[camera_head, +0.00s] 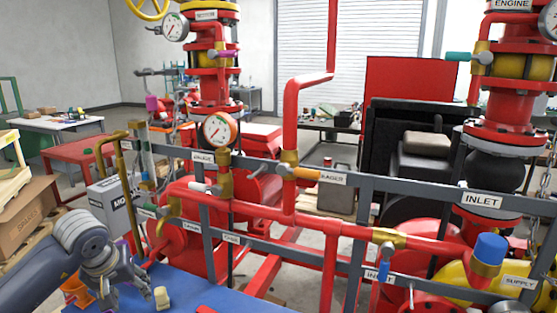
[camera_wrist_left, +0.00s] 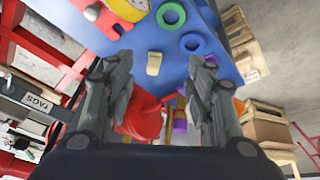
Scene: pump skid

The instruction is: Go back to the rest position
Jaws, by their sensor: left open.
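My left gripper (camera_head: 128,291) comes in from the lower left in the head view, above the near left part of a blue tabletop (camera_head: 215,298). In the left wrist view the same gripper (camera_wrist_left: 160,78) has its two fingers spread wide apart with nothing between them. A small cream block (camera_wrist_left: 154,63) lies on the blue top beyond the fingertips. It also shows in the head view (camera_head: 161,298), just right of the gripper and apart from it. My right gripper is in neither view.
A green ring (camera_wrist_left: 171,15) and a blue ring (camera_wrist_left: 192,43) lie on the blue top. The red pipe skid with grey rails (camera_head: 375,184) stands close behind it. Cardboard boxes (camera_head: 28,222) are at the left. A grey box (camera_head: 108,203) is near my left wrist.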

